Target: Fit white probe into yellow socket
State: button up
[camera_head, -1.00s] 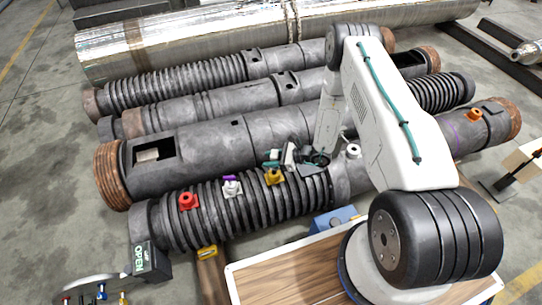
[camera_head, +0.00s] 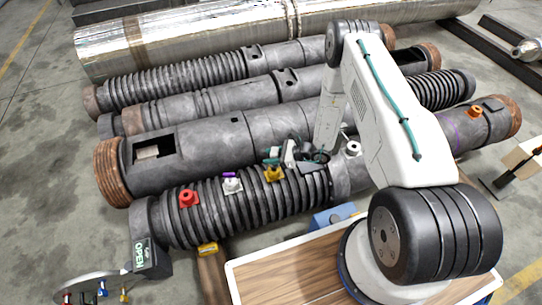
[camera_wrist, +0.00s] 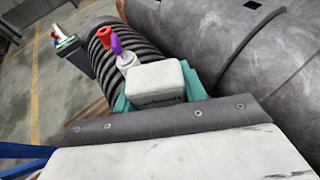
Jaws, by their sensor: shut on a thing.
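The yellow socket (camera_head: 274,174) sits on top of the near ribbed barrel (camera_head: 215,215). My gripper (camera_head: 275,156) is right at it, just behind and above it in the head view. Its teal fingers also show in the wrist view (camera_wrist: 158,92), around a white block. The yellow socket is hidden in the wrist view. I cannot tell whether the probe touches the socket.
A white socket (camera_head: 232,186) with a purple piece (camera_head: 229,175) and a red socket (camera_head: 188,198) stand to the left on the barrel. A white fitting (camera_head: 353,149) and an orange one (camera_head: 475,112) are to the right. Small coloured probes (camera_head: 102,288) stand at lower left.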

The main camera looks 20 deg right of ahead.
jog(key=shift+f, duration=1.9)
jog(key=o, duration=1.1)
jog(key=v, duration=0.8)
